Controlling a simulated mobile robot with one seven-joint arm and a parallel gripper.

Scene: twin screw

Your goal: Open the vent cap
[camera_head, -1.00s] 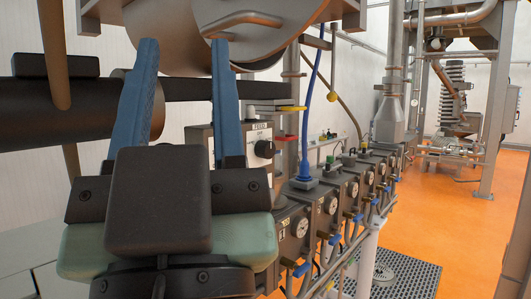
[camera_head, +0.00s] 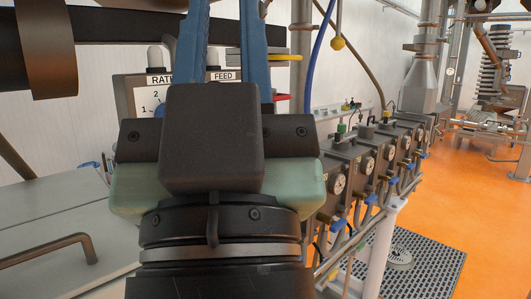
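My gripper (camera_head: 224,25) fills the middle of the view, with two blue fingers pointing up. Their tips run to or past the top edge. A gap shows between the fingers, with no object clearly held in it. I cannot identify the vent cap with certainty. Just right of the right finger is a yellow-edged disc (camera_head: 284,57) with a red piece (camera_head: 282,97) below it, both partly hidden by the finger. Behind the gripper stands a control box (camera_head: 128,95) with RATE and FEED labels, mostly covered by the gripper body.
A dark horizontal bar (camera_head: 120,26) crosses behind the fingers. A row of gauge-fitted blocks (camera_head: 345,170) runs back along the right. A blue hose (camera_head: 318,65) rises behind them. A grey lid with a bar handle (camera_head: 60,245) lies lower left. Orange floor (camera_head: 440,200) is open at the right.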

